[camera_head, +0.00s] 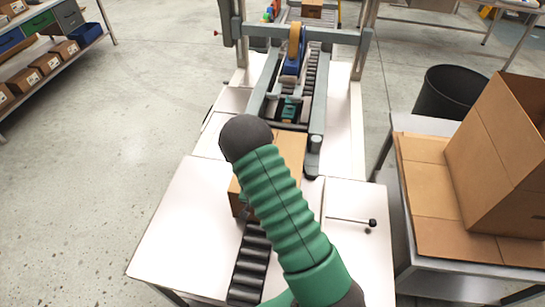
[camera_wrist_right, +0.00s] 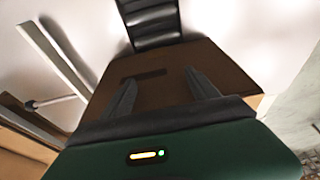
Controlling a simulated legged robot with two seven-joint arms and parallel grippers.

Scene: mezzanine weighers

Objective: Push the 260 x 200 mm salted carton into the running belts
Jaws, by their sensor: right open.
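The brown carton (camera_head: 291,148) sits on the table at the near mouth of the taping machine, largely hidden behind my green right arm. In the right wrist view the carton (camera_wrist_right: 180,65) fills the middle, with a dark strip on its face. My right gripper (camera_wrist_right: 162,90) is open, its two dark fingers apart in front of the carton with nothing between them. I cannot tell whether they touch it. My left gripper is not in view.
Black rollers (camera_head: 249,268) lead up to the carton from the near side. A thin rod with a black knob (camera_head: 372,223) stands out on the right. An open cardboard box (camera_head: 500,150) is on the right-hand table, before a black bin (camera_head: 452,92). The white tabletop left is clear.

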